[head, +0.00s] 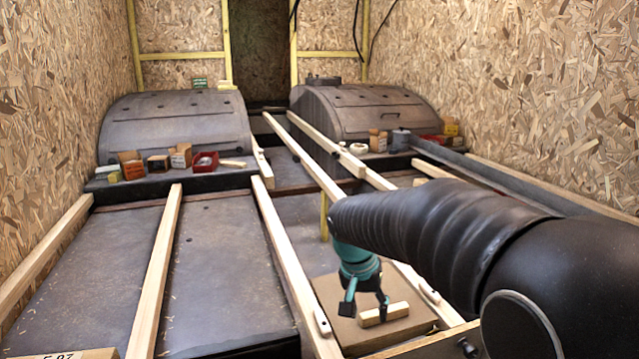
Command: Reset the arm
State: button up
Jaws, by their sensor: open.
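My arm, in a black ribbed sleeve, reaches in from the right of the head view. My gripper (366,308), teal with dark fingers, hangs from its end and points down. Its fingers are apart. A short pale wood block (384,314) lies on a brown cardboard box (345,335) just below the fingers. One finger overlaps the block in the picture; I cannot tell whether it touches it.
Long wooden battens (158,265) run lengthwise over dark floor panels (225,270). Two grey wheel arches, left (175,125) and right (365,108), stand further back. Small boxes and a red tray (204,162) sit before the left arch. OSB walls (520,80) close both sides.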

jog(key=s+d+r+n+t+y+p, duration=0.1)
jog(key=s+d+r+n+t+p, duration=0.1)
jog(key=s+r, duration=0.5)
jog(key=s+d+r+n+t+y+p, duration=0.1)
jog(key=s+r+p, duration=0.6)
jog(key=s, duration=0.8)
jog(key=d+t, duration=0.1)
jog(key=d, duration=0.1)
jog(key=shift+s+d+n, duration=0.35)
jog(key=shift+d+n, duration=0.05)
jog(key=shift+c, duration=0.4)
